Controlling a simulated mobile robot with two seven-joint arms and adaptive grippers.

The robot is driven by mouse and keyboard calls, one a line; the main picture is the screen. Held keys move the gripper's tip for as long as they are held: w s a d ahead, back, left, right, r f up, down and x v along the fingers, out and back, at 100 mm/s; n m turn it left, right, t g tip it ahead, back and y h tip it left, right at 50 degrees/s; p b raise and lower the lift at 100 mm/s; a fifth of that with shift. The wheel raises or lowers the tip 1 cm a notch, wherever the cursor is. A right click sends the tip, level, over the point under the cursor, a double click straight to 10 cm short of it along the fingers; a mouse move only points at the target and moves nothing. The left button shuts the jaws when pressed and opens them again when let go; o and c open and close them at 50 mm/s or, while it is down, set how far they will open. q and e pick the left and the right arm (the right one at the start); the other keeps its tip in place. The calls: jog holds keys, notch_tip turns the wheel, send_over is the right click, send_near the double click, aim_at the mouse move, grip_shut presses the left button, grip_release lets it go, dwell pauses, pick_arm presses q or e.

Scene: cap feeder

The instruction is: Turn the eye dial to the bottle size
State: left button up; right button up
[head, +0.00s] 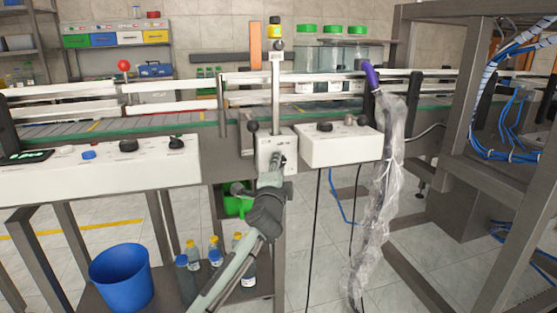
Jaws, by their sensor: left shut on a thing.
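A white box (264,148) stands at the front edge of the conveyor, with an upright metal post (275,95) rising from it. My left gripper (279,162) comes up from below and is shut at the front face of this box, on what appears to be the eye dial. The fingers cover the dial, so its setting cannot be read. Small bottles with yellow and blue caps (214,252) stand on the low shelf, partly behind my left arm. My right gripper is not in view.
A second white box (340,146) with a black knob (324,127) sits close to the right. A purple-ended, plastic-wrapped hose (388,175) hangs beside it. A control panel (100,172) is at left, with a blue bucket (121,277) below.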

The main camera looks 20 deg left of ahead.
pick_arm(q)
jog(key=shift+r+m+g, duration=0.2)
jog(key=shift+m+g, duration=0.5)
jog(key=shift+m, duration=1.1)
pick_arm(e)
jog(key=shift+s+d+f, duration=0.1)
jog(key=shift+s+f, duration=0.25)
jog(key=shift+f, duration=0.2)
pick_arm(q)
jog(key=o, duration=1.2)
jog(key=shift+c, duration=0.2)
jog(key=v, duration=1.2)
jog(key=shift+r, duration=0.1)
